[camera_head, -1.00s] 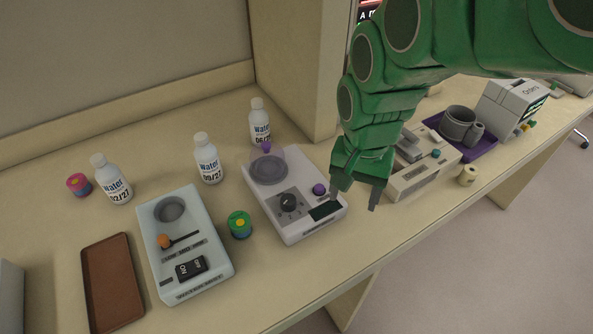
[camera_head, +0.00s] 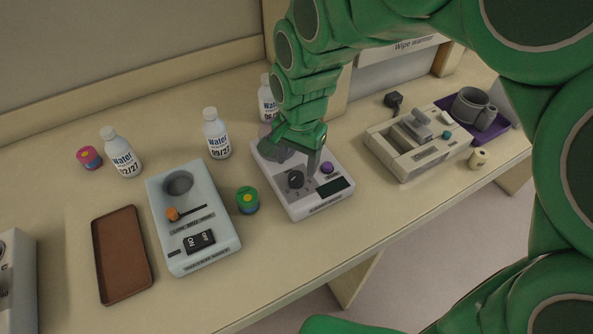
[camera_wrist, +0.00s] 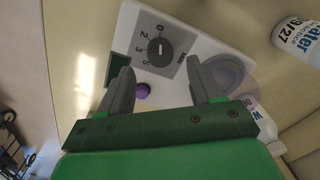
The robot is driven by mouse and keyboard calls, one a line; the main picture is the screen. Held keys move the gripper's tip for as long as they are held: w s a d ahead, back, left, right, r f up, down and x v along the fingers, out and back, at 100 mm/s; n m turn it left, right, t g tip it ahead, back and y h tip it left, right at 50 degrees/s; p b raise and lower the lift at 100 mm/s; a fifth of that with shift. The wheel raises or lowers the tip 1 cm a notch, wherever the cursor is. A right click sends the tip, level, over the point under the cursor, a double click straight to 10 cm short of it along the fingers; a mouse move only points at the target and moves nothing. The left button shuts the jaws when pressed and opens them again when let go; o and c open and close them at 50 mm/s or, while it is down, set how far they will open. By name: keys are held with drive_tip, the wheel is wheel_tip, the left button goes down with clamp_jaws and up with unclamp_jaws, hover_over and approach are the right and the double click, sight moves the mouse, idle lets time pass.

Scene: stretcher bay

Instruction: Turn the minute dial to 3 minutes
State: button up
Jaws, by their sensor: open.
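The minute dial (camera_head: 296,179) is a dark round knob on a white device (camera_head: 312,208). In the wrist view the dial (camera_wrist: 159,52) sits on a grey panel with marks 0, 2, 3 and 5 and the word MIN. A short white line crosses its face; which end is the pointer I cannot tell. My gripper (camera_head: 304,165) is above the device, just behind the dial in the head view. In the wrist view my gripper (camera_wrist: 158,74) is open and empty, its fingers apart on either side of the dial's line, not visibly touching it.
A purple button (camera_head: 327,168) and dark display (camera_head: 334,188) are beside the dial. Water bottles (camera_head: 217,134) stand behind. A beige device (camera_head: 410,155) is right.

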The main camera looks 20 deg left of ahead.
sight(296, 176)
wheel_tip(296, 176, down, 5)
drive_tip(key=shift+a+r, duration=0.1)
idle(0.3)
drive_tip(key=c, duration=1)
drive_tip(key=shift+c, duration=0.2)
